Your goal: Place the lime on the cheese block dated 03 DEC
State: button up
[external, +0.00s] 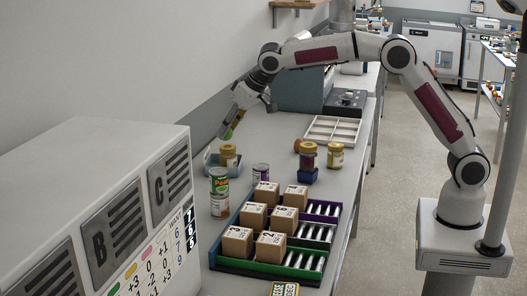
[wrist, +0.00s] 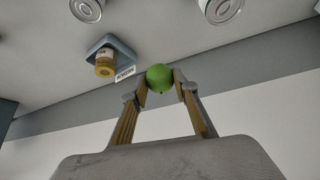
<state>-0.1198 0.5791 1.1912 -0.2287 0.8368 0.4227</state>
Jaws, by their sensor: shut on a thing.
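My gripper (external: 233,122) is at the end of the raised arm, over the back left of the bench near the wall. In the wrist view my gripper (wrist: 160,82) is shut on the green lime (wrist: 159,77), held between its yellow-lined fingertips. The lime (external: 228,133) shows as a small green patch in the external view, clear of the bench.
A green-labelled can (external: 219,180) stands on another can left of the tray. A gold-lidded jar (external: 228,155) sits in a blue holder, also seen in the wrist view (wrist: 105,62). More jars (external: 335,155) and a white divided tray (external: 333,130) stand behind. A large white cabinet (external: 100,190) fills the front left.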

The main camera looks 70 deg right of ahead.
jog(key=shift+s+a+r, duration=0.1)
jog(key=shift+a+r, duration=0.15)
jog(key=shift+a, duration=0.05)
jog(key=s+a+f+n+y, duration=0.15)
jog(key=s+a+n, duration=0.3)
jog(key=a, duration=0.85)
jog(key=s+a+r+n+y, duration=0.1)
jog(key=s+a+n+y, duration=0.4)
jog(key=a, duration=0.8)
jog(key=s+a+n+g+y, duration=0.1)
jog(key=s+a+n+g, duration=0.55)
jog(key=s+a, duration=1.3)
jog(key=shift+n+t, duration=0.75)
jog(key=shift+n, duration=0.05)
jog(key=shift+s+a+f, duration=0.1)
jog(key=shift+a+f, duration=0.1)
jog(key=shift+f, duration=0.95)
jog(key=shift+a+f, duration=0.2)
jog(key=shift+f, duration=0.95)
jog(key=shift+f, duration=2.5)
